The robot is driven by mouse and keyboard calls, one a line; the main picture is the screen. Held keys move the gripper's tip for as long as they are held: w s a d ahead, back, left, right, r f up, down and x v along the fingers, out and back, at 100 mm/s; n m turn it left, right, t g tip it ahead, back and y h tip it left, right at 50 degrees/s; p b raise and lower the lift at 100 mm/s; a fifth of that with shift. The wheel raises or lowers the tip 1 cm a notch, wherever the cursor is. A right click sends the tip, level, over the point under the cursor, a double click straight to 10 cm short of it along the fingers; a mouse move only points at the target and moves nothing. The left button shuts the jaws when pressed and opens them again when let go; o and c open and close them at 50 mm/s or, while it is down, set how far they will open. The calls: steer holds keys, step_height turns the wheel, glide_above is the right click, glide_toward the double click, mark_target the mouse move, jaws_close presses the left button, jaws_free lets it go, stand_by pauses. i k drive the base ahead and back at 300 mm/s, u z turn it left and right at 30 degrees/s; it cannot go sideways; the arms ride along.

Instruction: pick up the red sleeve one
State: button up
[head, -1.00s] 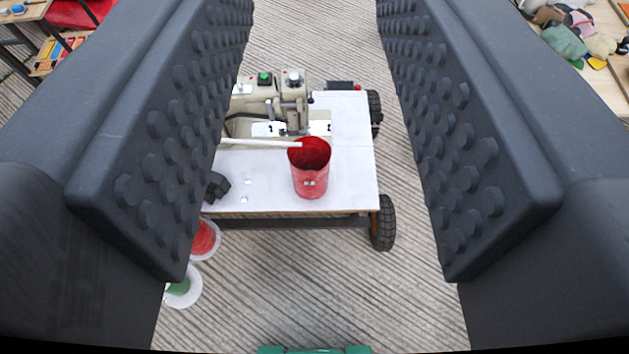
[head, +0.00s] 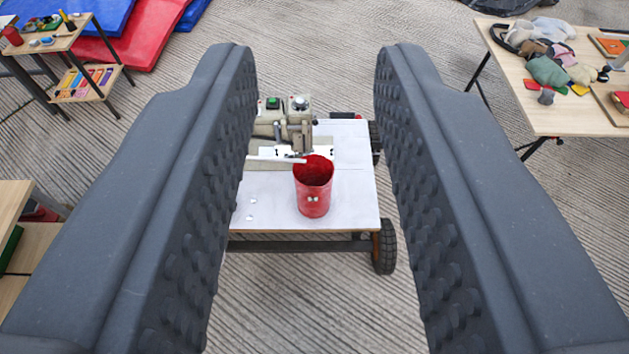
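A red sleeve (head: 313,190), an open-topped cylinder with two small pale spots on its front, stands upright on a white-topped wheeled cart (head: 350,205). A pale rod shows at the left of its rim; I cannot tell whether it touches. My gripper (head: 314,75) is open, its two dark studded fingers spread wide on either side of the view. The sleeve shows in the gap between them, with nothing held. The left finger hides the left part of the cart.
A cream sewing machine (head: 297,125) stands on the cart behind the sleeve. A table (head: 570,115) with soft items is at the right. A shelf table (head: 85,45) is at upper left, another wooden unit (head: 30,235) at left. Ribbed floor is clear in front of the cart.

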mark_target(313, 180)
steer(key=z, duration=0.2)
steer(key=i, duration=1.05)
steer(key=z, duration=0.3)
